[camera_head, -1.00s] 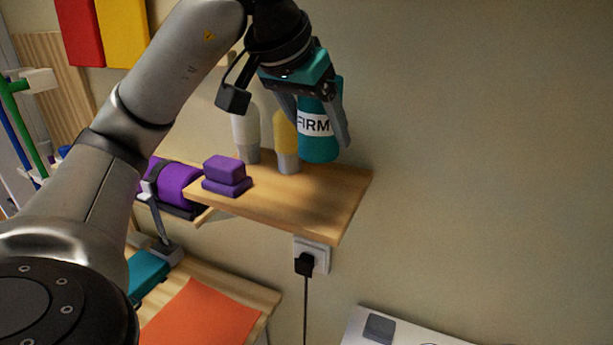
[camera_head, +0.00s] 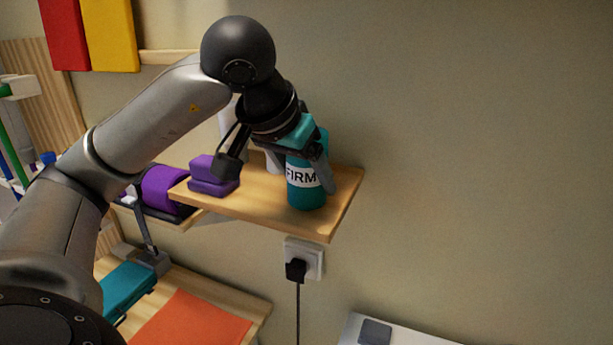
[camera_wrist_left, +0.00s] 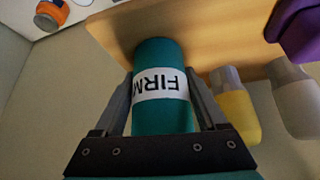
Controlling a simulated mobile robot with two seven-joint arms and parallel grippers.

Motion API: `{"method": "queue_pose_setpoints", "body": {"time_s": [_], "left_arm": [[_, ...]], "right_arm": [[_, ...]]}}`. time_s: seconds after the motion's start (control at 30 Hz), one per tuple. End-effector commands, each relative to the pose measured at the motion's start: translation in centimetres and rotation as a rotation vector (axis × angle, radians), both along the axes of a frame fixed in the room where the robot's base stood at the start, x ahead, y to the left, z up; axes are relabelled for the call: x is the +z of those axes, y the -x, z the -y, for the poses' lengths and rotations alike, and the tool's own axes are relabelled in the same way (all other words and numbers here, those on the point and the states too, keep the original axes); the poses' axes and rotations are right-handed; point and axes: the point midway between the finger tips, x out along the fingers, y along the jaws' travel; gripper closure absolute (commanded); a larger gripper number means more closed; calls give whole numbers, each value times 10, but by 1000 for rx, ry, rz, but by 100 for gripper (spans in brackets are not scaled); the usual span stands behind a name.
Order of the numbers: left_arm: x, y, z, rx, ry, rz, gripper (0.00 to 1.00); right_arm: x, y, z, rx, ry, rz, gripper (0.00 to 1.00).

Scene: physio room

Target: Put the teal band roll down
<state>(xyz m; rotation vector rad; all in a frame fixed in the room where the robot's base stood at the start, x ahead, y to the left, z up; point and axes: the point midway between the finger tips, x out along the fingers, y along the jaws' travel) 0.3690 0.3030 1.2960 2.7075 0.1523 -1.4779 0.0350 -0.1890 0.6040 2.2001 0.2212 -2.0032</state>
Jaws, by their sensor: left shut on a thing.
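The teal band roll (camera_head: 306,194) with a white "FIRM" label stands upright at the right part of the wooden wall shelf (camera_head: 335,205). Its lower end looks to be at the shelf top; I cannot tell for sure whether it touches. My left gripper (camera_head: 306,168) is shut on the roll from above, one finger on each side. In the left wrist view the teal roll (camera_wrist_left: 160,115) lies between the two fingers, its far end against the shelf surface (camera_wrist_left: 215,30). My right gripper is not in view.
Purple blocks (camera_head: 213,175) sit left on the shelf. A yellow-and-grey bottle (camera_wrist_left: 236,105) and a pale grey bottle (camera_wrist_left: 297,100) stand beside the roll. A socket with a plug (camera_head: 303,260) is below the shelf. The wall to the right is bare.

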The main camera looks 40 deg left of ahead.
Motion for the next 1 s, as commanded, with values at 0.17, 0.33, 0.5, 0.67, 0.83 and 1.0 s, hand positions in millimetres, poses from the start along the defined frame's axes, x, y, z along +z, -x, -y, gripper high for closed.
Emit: {"method": "queue_pose_setpoints", "body": {"time_s": [0.17,0.33,0.5,0.67,0.83,1.0], "left_arm": [[-2,0,0,1,0,2,100],[-3,0,0,0,0,-1,12],[-3,0,0,0,0,-1,0],[-3,0,0,0,0,-1,0],[7,2,0,0,0,3,0],[36,20,2,0,-2,5,0]], "right_arm": [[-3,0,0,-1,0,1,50],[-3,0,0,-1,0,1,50],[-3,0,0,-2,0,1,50],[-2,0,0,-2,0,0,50],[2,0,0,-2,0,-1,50],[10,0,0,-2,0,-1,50]]}}
